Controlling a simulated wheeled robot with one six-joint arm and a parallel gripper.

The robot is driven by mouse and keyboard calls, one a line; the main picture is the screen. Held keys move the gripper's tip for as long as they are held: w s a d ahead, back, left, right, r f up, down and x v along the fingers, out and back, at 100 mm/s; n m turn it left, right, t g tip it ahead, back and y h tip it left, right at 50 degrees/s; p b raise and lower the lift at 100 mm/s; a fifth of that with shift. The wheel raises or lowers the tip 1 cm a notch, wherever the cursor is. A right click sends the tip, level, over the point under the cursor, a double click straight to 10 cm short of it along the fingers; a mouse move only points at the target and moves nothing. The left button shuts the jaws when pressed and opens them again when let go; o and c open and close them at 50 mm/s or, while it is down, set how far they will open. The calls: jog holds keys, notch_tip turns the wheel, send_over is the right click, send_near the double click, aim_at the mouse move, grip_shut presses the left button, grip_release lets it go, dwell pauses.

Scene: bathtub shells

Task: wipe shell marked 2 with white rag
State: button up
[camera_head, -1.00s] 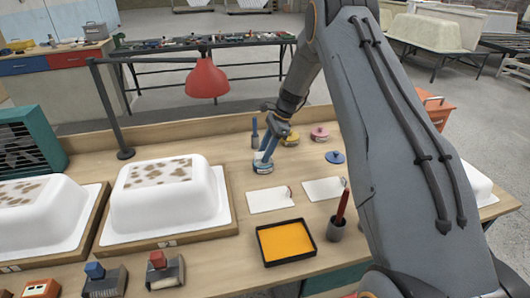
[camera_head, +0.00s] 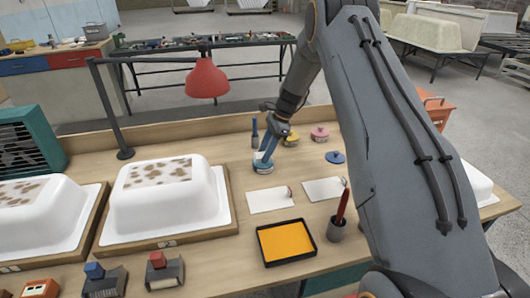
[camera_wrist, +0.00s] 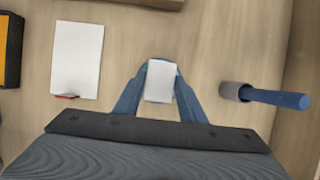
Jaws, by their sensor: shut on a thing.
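My gripper (camera_head: 263,160) is at the back middle of the bench. In the wrist view its blue fingers (camera_wrist: 158,82) are shut on a small white rectangular thing (camera_wrist: 160,80) with a blue round edge behind it. In the head view it looks like a low blue-and-white round piece (camera_head: 263,168), at or just above the bench top; I cannot tell whether this is the white rag. A white shell (camera_head: 165,210) with brown stains on top stands left of my gripper on a wooden base.
Another stained shell (camera_head: 40,215) is at far left; one at right is mostly behind my arm. Pink (camera_head: 319,134) and blue (camera_head: 335,157) round pieces, white cards (camera_head: 270,199), an orange tray (camera_head: 287,243), a pen cup (camera_head: 337,230) and a red lamp (camera_head: 207,78) stand around.

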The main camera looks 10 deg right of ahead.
jog(key=shift+r+p, duration=1.2)
jog(key=shift+r, duration=2.3)
